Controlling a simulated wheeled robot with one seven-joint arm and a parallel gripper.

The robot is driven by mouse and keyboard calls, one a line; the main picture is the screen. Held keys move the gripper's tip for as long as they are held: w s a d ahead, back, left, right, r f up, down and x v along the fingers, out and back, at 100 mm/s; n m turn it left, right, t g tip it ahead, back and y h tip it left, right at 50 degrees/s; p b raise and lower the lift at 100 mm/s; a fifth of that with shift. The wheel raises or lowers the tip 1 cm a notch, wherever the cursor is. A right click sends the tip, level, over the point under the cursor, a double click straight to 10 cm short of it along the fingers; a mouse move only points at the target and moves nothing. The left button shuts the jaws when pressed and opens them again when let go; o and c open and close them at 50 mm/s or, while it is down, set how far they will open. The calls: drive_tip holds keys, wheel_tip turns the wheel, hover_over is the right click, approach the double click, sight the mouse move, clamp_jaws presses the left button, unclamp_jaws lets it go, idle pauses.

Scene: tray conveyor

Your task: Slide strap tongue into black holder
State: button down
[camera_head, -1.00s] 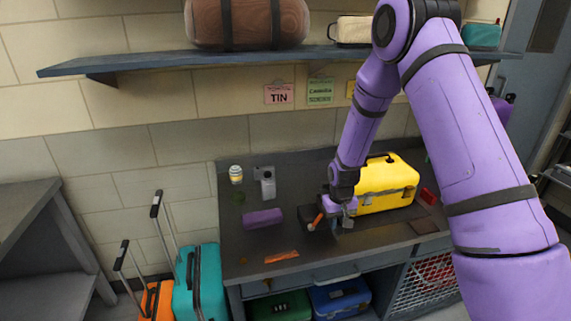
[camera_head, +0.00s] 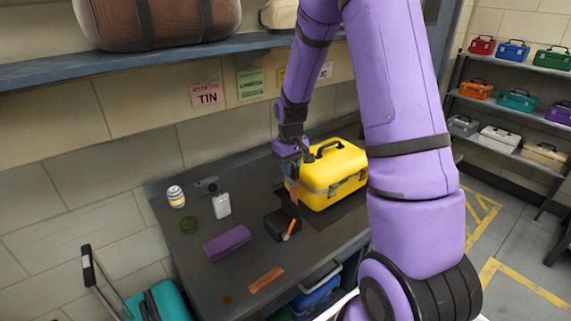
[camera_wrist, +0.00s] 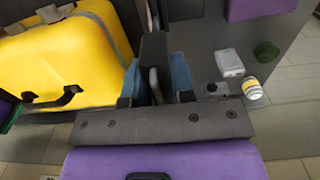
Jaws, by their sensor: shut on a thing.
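The black holder (camera_head: 279,226) is a small dark block on the desk, left of the yellow case (camera_head: 332,174). A thin orange-tipped item (camera_head: 291,229) stands or leans at its right side. My gripper (camera_head: 291,180) is above and behind the holder, beside the case. A narrow orange-brown strip (camera_head: 294,196), which looks like the strap tongue, hangs below my fingers toward the holder. In the wrist view my bluish fingers (camera_wrist: 157,80) are shut on a narrow grey piece (camera_wrist: 154,83). I cannot tell whether the strip touches the holder.
A purple roll (camera_head: 227,242) and an orange strip (camera_head: 266,280) lie on the desk to the left and front. The shelf (camera_head: 190,60) overhangs the back.

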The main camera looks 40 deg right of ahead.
sight(290, 182)
drive_tip(key=shift+f, duration=2.9)
drive_tip(key=shift+f, duration=2.6)
drive_tip(key=c, duration=0.9)
unclamp_jaws()
wheel_tip(290, 182, up, 11)
drive_tip(key=shift+f, duration=0.1)
